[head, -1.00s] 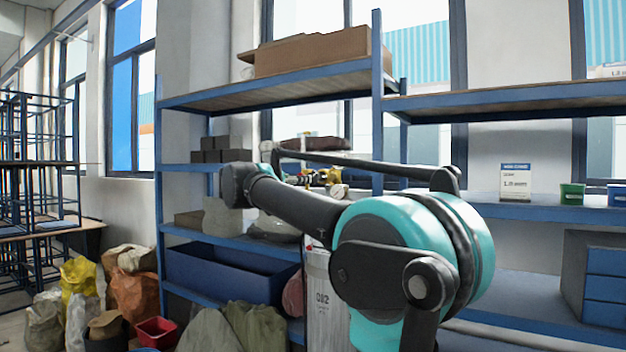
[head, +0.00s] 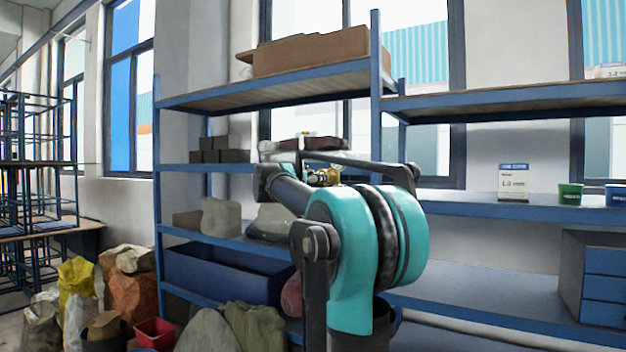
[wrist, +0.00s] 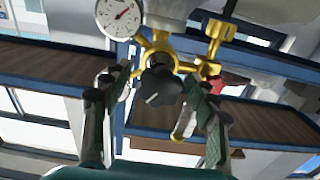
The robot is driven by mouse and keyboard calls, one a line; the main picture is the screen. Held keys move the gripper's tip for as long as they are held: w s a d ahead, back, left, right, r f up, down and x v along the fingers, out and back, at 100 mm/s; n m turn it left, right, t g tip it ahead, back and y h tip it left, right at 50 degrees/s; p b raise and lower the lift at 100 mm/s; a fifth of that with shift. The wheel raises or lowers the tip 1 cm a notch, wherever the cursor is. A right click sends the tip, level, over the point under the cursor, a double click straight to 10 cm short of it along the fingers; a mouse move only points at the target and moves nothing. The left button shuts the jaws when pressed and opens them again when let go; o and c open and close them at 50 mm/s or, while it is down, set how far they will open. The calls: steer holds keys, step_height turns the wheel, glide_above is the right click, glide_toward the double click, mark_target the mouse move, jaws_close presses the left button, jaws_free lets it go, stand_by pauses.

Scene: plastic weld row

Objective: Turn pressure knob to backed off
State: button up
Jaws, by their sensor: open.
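The pressure knob (wrist: 160,86) is a dark, lobed knob on a brass regulator (wrist: 212,50) in the wrist view. A round white gauge (wrist: 119,17) with a red needle sits at the regulator's upper left. My gripper (wrist: 162,92) is open, with one finger to the left of the knob and one to its right. I cannot tell whether either finger touches the knob. In the head view the brass regulator (head: 324,177) shows small behind my arm; the knob and my gripper's fingers cannot be made out there.
Blue shelving (head: 270,90) stands around the regulator, with a cardboard box (head: 312,50) on top and a blue bin (head: 225,272) below. Sacks (head: 132,290) and a red container (head: 155,333) stand on the floor at left.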

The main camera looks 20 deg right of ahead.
steer(key=shift+c, duration=0.3)
steer(key=c, duration=1.1)
